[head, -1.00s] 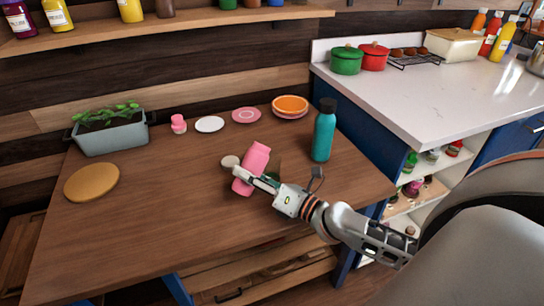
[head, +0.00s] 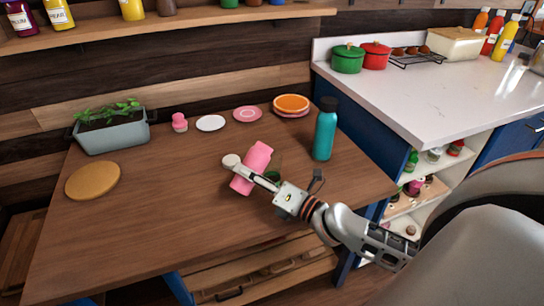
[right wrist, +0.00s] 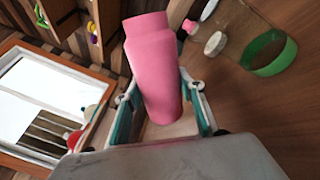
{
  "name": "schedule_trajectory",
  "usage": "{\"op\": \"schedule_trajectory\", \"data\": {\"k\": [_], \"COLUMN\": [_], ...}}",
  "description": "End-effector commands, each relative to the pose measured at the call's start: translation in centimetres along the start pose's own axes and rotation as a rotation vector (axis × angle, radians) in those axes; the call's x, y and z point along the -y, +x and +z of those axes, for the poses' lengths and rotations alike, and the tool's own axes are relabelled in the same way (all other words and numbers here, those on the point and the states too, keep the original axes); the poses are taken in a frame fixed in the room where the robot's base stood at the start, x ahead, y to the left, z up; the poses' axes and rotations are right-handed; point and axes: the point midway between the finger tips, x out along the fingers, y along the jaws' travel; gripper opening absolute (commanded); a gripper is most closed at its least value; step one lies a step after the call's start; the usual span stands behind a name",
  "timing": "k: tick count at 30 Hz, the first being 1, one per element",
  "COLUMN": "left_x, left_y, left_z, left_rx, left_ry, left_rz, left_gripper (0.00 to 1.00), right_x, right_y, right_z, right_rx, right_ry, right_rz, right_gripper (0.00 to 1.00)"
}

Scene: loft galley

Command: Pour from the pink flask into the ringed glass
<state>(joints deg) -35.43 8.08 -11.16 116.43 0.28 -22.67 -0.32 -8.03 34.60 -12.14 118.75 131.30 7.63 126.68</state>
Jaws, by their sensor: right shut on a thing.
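The pink flask (head: 251,165) is held above the table by my right gripper (head: 254,175), and it also shows in the right wrist view (right wrist: 155,70). My right gripper (right wrist: 160,115) is shut around the flask's body. The flask leans with its narrower neck end toward the upper right in the head view. The ringed glass (right wrist: 268,52) is clear with a green band and stands on the table beside the flask, apart from it in the right wrist view. My left gripper is not in view.
A teal bottle (head: 325,130) stands right of the glass. Plates (head: 247,114), a pink shaker-like item (head: 179,122), a planter (head: 110,133) and a round board (head: 92,180) line the back and left. The front left table is clear.

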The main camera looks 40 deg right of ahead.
Motion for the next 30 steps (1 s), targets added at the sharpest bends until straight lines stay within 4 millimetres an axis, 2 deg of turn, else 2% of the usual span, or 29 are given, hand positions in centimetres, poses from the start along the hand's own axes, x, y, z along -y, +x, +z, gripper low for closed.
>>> {"op": "schedule_trajectory", "data": {"k": [15, 30], "left_x": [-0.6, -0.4], "left_y": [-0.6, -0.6], "left_z": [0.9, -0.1], "left_rx": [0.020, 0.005], "left_ry": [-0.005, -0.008], "left_rz": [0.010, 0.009], "left_gripper": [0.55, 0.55], "right_x": [-0.7, -1.2], "right_y": [0.1, 0.1], "right_z": [0.3, 0.5], "right_rx": [0.007, 0.011], "right_ry": [0.070, 0.138], "right_rz": [0.003, 0.003], "right_gripper": [0.12, 0.12]}}
